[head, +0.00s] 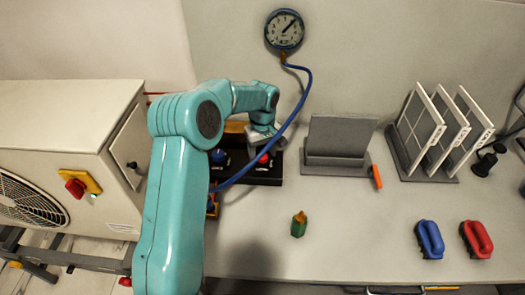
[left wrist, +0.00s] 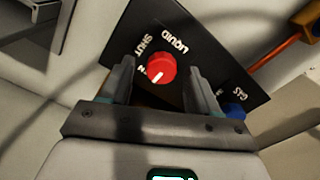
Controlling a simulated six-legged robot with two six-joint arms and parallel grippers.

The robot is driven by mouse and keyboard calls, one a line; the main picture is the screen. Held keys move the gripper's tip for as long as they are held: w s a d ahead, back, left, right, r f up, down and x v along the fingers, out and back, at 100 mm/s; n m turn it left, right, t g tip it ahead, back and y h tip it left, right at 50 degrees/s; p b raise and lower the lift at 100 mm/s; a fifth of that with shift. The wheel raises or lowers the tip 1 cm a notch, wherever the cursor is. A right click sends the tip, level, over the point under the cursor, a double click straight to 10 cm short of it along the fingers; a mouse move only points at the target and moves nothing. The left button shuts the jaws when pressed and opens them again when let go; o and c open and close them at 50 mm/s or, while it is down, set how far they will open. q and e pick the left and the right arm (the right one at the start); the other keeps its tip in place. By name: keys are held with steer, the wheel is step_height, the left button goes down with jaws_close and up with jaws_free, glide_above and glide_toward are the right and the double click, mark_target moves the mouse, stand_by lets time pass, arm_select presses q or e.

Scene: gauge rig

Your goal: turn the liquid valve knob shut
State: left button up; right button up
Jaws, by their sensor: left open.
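The red liquid valve knob (left wrist: 161,66) sits on a black panel (left wrist: 215,62) beside the white words LIQUID and SHUT. Its white mark points to the lower left, near a partly hidden label ending in N. My left gripper (left wrist: 160,78) is open, with one finger on each side of the knob; I cannot tell whether they touch it. In the head view my left gripper (head: 265,141) is over the panel, just above the red knob (head: 264,158). My right gripper is not in view.
A blue knob (left wrist: 235,109) marked GAS is beside the right finger. A blue hose (head: 301,108) runs from the gauge (head: 285,29) past the gripper. A grey stand (head: 339,141) is to the right. A green-and-orange item (head: 299,224) lies on open bench.

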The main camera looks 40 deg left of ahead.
arm_select(q)
steer(key=shift+s+r, duration=0.1)
steer(key=shift+s, duration=0.05)
steer(key=c, duration=1)
steer(key=shift+c, duration=0.2)
steer(key=m, duration=0.8)
steer(key=shift+d+m+b, duration=0.1)
steer(key=shift+m+b, duration=0.2)
steer(key=m, duration=0.4)
steer(key=shift+m, duration=0.3)
steer(key=m, duration=0.4)
steer(key=shift+w+m, duration=0.2)
steer(key=shift+m, duration=0.1)
